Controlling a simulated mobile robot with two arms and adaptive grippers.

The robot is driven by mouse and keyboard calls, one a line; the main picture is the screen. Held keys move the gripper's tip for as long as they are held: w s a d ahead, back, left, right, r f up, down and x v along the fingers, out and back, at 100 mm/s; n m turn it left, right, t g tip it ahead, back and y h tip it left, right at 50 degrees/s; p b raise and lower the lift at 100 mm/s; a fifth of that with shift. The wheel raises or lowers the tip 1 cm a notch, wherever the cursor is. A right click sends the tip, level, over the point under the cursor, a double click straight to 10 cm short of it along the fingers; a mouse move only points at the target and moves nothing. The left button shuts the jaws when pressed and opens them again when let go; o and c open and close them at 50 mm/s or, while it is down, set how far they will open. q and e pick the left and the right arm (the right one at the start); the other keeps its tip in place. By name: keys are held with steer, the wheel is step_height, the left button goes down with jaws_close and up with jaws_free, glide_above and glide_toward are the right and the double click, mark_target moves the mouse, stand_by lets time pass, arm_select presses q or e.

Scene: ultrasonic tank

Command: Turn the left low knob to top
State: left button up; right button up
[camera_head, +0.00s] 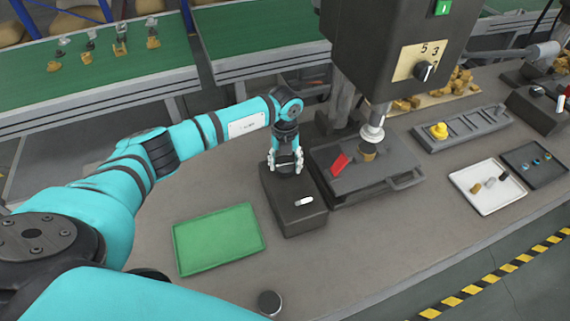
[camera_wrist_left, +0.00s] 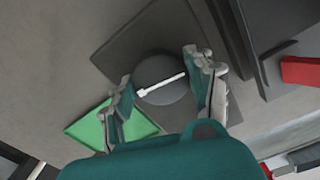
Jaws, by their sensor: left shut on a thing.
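A dark box (camera_head: 305,222) stands on the grey table, with a short white bar (camera_head: 304,201) on its front part. My left gripper (camera_head: 286,164) is over the back part of the box, pointing down. In the left wrist view a dark round knob (camera_wrist_left: 164,95) with a white pointer line sits between the fingers of my left gripper (camera_wrist_left: 162,92). The pointer line slopes slightly, its right end higher. The fingers are closed on the knob's sides. My right gripper is in neither view.
A green tray (camera_head: 218,238) lies left of the box. A dark press base (camera_head: 372,187) with a red piece (camera_head: 340,165) stands close on the right, under a machine head with a dial (camera_head: 423,71). A white tray (camera_head: 488,201) lies further right.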

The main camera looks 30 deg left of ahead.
arm_select(q)
steer(key=m+b, duration=0.2)
steer(key=m, duration=0.1)
steer(key=m+b, duration=0.3)
steer(key=shift+w+f, duration=0.1)
steer(key=shift+f, duration=0.1)
steer(key=m+b, duration=0.5)
steer(key=shift+d+m, duration=0.1)
steer(key=shift+m, duration=0.2)
steer(key=m+b, duration=0.3)
steer(key=m, duration=0.2)
steer(key=shift+d+r+b, duration=0.1)
steer(key=shift+b, duration=0.3)
steer(key=m+b, duration=0.1)
steer(key=m, duration=0.2)
steer(key=shift+r+m+b, duration=0.15)
steer(key=shift+m+b, duration=0.65)
steer(key=shift+m, duration=0.7)
steer(key=o, duration=1.2)
steer(key=shift+s, duration=0.2)
